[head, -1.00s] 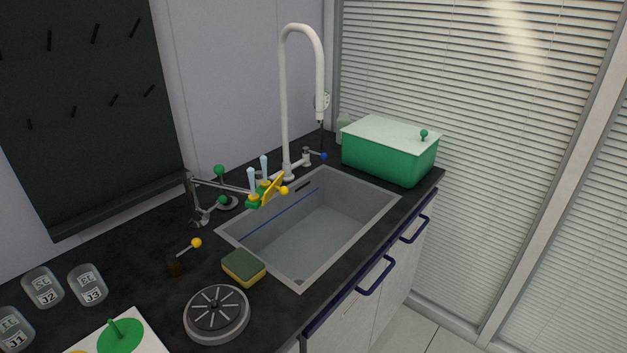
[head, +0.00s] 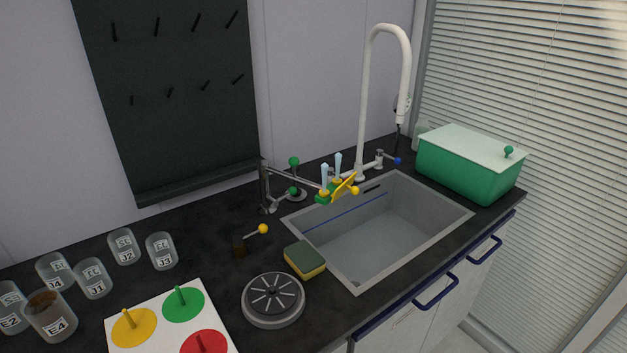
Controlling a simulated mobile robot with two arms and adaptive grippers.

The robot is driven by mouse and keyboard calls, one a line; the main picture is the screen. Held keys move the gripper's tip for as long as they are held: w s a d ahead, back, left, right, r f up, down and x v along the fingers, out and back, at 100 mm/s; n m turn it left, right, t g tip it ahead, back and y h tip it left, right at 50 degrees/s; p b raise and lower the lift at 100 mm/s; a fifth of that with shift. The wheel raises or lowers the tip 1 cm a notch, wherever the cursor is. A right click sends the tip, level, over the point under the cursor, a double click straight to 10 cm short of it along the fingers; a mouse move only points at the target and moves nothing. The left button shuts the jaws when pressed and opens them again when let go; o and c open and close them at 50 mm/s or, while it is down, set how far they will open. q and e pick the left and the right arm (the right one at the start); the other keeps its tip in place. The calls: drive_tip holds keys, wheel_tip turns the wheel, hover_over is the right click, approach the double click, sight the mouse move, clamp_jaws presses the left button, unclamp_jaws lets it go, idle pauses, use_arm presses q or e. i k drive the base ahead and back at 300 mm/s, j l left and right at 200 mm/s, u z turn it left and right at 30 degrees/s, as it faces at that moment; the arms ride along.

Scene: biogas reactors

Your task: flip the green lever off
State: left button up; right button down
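Several green parts could be the green lever, and I cannot tell which one it is. A green ball knob (head: 294,161) stands up on a small fitting behind the left corner of the sink. A second green ball (head: 292,190) sits at the end of a short handle just below it, by a grey post. A white board (head: 134,340) at the front left carries yellow, green and red discs, each with a peg; the green disc (head: 181,306) has an upright green peg (head: 181,295). Neither of my grippers is in view.
The grey sink (head: 375,225) has a white tap (head: 363,110) behind it. Near it are a sponge (head: 305,259), a round drain-like piece (head: 273,297) and a yellow-ball lever (head: 263,229). Labelled cups (head: 162,251) stand at left; a green bin (head: 465,170) stands at right.

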sight(272, 202)
drive_tip(key=i+l+u, duration=0.3)
drive_tip(key=l, duration=0.95)
drive_tip(key=l+u, duration=0.35)
drive_tip(key=l, duration=0.85)
drive_tip(key=k, duration=0.05)
